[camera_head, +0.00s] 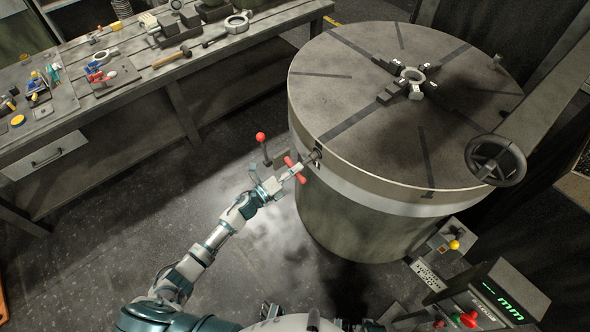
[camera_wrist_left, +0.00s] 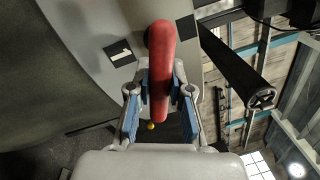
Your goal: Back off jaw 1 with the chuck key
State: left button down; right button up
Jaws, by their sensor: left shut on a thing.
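The chuck key's red crossbar (camera_head: 294,169) shows at the near left rim of the large round chuck (camera_head: 440,58). My left gripper (camera_head: 290,172) is shut on the red crossbar. In the left wrist view the crossbar (camera_wrist_left: 162,72) lies lengthwise between the two fingers of the left gripper (camera_wrist_left: 161,95). A plate marked 1 (camera_wrist_left: 119,52) is on the chuck's side, just left of the crossbar. The key's tip is hidden, so its seating cannot be told. My right gripper is not in view.
A lever with a red ball (camera_head: 260,137) stands close behind my left gripper. A handwheel (camera_head: 495,160) is at the chuck's right. A workbench (camera_head: 180,75) with tools is at the upper left. A green display (camera_head: 501,300) is at the lower right.

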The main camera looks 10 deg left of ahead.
pick_arm(q)
jog(key=shift+r+g+p, duration=0.4)
jog(key=shift+r+p, duration=0.05)
jog(key=shift+p, duration=1.15)
jog(key=shift+a+y+p, duration=0.1)
jog(key=shift+y+p, duration=0.3)
jog(key=shift+p, duration=0.35)
jog(key=shift+r, duration=0.1)
jog(key=n+p, duration=0.1)
jog(key=n, duration=0.1)
jog(key=shift+r+n+p, duration=0.2)
jog(key=shift+n+p, duration=0.2)
jog(key=shift+n, duration=0.5)
jog(key=shift+f, duration=0.15)
